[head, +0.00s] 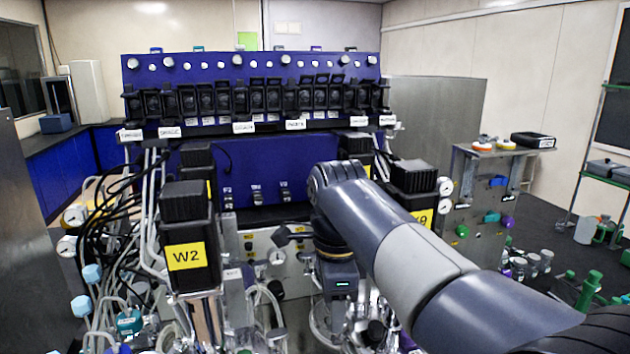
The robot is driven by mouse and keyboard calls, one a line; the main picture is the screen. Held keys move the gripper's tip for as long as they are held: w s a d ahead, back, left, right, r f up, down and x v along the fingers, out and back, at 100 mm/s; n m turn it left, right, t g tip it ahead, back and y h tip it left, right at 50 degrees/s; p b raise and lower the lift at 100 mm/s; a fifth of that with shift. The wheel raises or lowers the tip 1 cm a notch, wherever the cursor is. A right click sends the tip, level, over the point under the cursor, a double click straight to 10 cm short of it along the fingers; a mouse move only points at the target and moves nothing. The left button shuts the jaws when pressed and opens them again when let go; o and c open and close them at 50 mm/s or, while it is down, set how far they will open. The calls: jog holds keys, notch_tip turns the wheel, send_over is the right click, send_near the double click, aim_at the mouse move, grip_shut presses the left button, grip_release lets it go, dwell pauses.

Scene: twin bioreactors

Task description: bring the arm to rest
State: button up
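My arm reaches in from the lower right of the head view and bends down at its far joint in the middle, in front of the bioreactor rig. My gripper (286,237) seems to be the small dark part on the left of the wrist, in front of the rig's metal panel. Its fingers are too small and dark to tell open from shut. I see nothing clearly held. I cannot tell whether it touches the rig.
A black unit (187,240) labelled W2 stands left of my wrist; another (415,177) is partly hidden behind my arm. The blue panel (245,75) with black modules rises behind. Tubes and gauges crowd the left. A steel side table (485,152) stands right.

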jog(key=shift+f, duration=0.9)
jog(key=shift+r, duration=0.15)
